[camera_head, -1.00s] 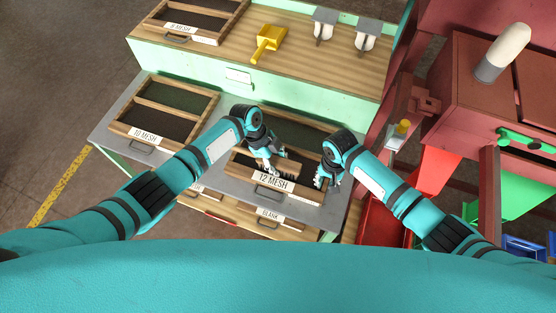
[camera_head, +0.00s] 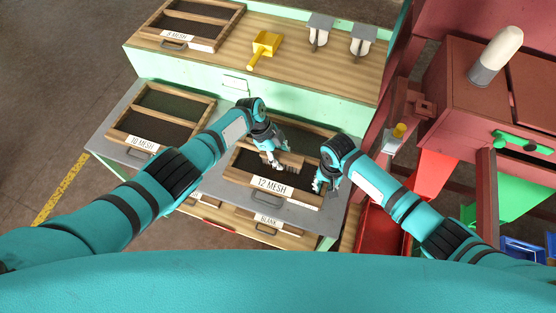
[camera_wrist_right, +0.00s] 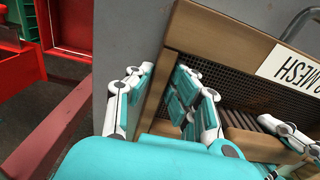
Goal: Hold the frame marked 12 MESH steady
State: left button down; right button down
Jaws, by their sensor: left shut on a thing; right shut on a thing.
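The 12 MESH frame (camera_head: 238,177) is a wooden frame with dark mesh and a white label, lying on the grey bench top. Its wooden rim also shows in the right wrist view (camera_wrist_right: 225,42). My right gripper (camera_head: 321,180) is shut on the frame's right side rail, its fingers either side of the wood in the right wrist view (camera_wrist_right: 158,95). My left gripper (camera_head: 272,158) is shut on a wooden brush (camera_head: 290,160), held over the mesh with its bristles toward the label side. The left fingers partly hide the brush.
The 10 MESH frame (camera_head: 112,134) lies to the left on the same grey top. Behind, a wooden shelf holds another frame (camera_head: 222,36), a yellow scoop (camera_head: 264,45) and two white-and-grey items. Drawers sit below; a red machine (camera_head: 450,85) stands close on the right.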

pick_arm(q)
jog(key=shift+a, duration=0.1)
pick_arm(e)
jog(key=shift+s+a, duration=0.2)
pick_arm(q)
jog(key=shift+s+a+f, duration=0.15)
jog(key=shift+s, duration=0.2)
jog(key=shift+s+a+r, duration=0.1)
jog(key=shift+s+a, duration=0.1)
jog(key=shift+s, duration=0.45)
jog(key=shift+s+a+r, duration=0.1)
jog(key=shift+s+a, duration=0.1)
jog(key=shift+s, duration=0.5)
jog(key=shift+s+a, duration=0.2)
jog(key=shift+s, duration=0.45)
pick_arm(e)
jog(key=shift+w+d, duration=0.1)
jog(key=shift+w, duration=0.05)
pick_arm(q)
jog(key=shift+w, duration=0.15)
jog(key=shift+w+d+f, duration=0.1)
jog(key=shift+w+d, duration=0.15)
jog(key=shift+w, duration=0.5)
jog(key=shift+w+d, duration=0.25)
jog(key=shift+w, duration=0.5)
jog(key=shift+w+d+f, duration=0.1)
jog(key=shift+w+d, duration=0.15)
jog(key=shift+w, duration=0.5)
